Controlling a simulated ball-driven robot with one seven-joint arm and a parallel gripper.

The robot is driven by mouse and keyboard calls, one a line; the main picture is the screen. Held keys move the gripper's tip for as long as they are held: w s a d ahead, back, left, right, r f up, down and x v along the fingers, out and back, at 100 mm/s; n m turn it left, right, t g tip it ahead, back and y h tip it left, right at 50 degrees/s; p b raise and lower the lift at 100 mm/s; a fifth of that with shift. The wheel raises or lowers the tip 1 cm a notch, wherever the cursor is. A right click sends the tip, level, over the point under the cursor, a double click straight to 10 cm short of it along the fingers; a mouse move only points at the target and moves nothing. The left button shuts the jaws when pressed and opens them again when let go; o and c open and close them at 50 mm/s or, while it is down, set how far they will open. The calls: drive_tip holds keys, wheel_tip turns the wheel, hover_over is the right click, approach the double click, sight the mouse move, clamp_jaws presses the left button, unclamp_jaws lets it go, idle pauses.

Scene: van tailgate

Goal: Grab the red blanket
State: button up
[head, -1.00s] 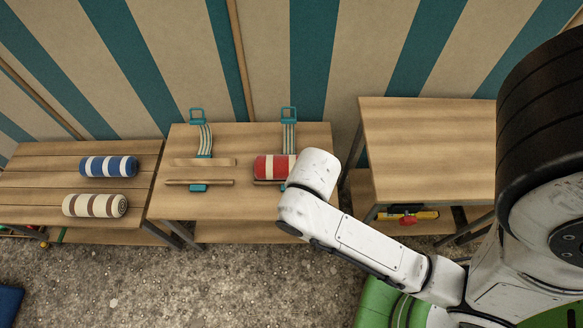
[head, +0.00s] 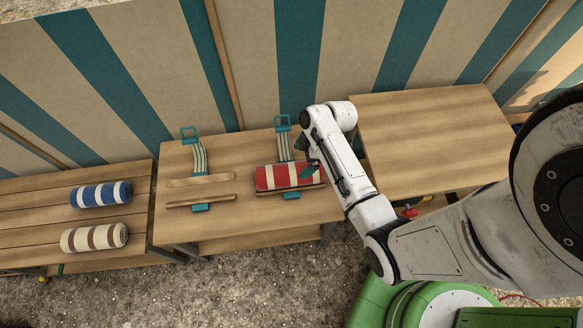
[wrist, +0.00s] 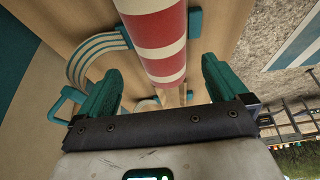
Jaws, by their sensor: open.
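The red blanket (head: 288,176) is a roll with white stripes, lying on the middle table (head: 245,226) over a teal-and-white strap (head: 284,145). In the wrist view the blanket (wrist: 157,35) runs down from the top edge toward the space between the fingers. My gripper (wrist: 160,85) is open, with one teal finger on either side of the blanket's line. In the head view my gripper (head: 309,160) is at the blanket's right end, partly hidden by my arm. I cannot tell whether the fingers touch the blanket.
A second strap (head: 200,160) with two wooden sticks lies left on the same table. A blue-striped roll (head: 100,194) and a brown-striped roll (head: 94,237) lie on the left table (head: 30,225). The right table (head: 430,130) is higher and bare on top. A striped cloth wall stands behind.

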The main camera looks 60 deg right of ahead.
sight(292, 169)
drive_tip(key=shift+x, duration=4.75)
drive_tip(key=shift+w, duration=0.1)
drive_tip(key=shift+c, duration=0.5)
drive_tip(key=shift+r, duration=0.1)
drive_tip(key=c, duration=0.9)
